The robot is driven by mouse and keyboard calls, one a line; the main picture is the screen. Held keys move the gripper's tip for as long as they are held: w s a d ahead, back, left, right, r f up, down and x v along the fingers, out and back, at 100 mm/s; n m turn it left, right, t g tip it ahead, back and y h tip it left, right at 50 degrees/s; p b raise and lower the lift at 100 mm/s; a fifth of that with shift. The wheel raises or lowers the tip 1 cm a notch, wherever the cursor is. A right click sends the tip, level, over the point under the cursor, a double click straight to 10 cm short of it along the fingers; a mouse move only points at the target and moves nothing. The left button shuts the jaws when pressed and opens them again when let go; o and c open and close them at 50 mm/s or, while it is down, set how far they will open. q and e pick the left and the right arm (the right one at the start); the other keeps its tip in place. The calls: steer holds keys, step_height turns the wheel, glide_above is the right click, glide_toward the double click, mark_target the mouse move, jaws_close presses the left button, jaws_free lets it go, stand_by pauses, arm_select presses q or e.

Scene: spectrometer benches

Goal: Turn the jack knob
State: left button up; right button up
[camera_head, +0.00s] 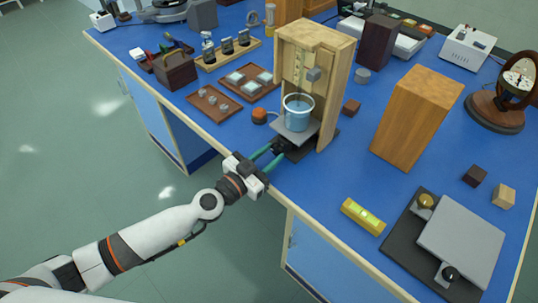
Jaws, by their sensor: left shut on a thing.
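A small lab jack (296,133) with a grey top plate stands inside a wooden frame near the bench's front edge. A glass beaker of blue liquid (297,111) rests on its plate. My left gripper (275,153) reaches in from the left at the bench edge. Its teal fingers are shut on the dark jack knob (282,146) at the front of the jack, which the fingers partly hide. My right gripper is not in view.
The wooden frame (341,75) rises behind the jack. A wooden block (417,115), a spirit level (363,216) and a second flat plate device (461,236) stand to the right. Trays with small parts (213,103) lie to the left. Clear blue bench lies between the frame and level.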

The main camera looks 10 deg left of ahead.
arm_select(q)
steer(key=shift+n, duration=0.3)
steer(key=shift+n+p, duration=0.65)
steer(key=shift+n, duration=2.45)
steer(key=o, duration=1)
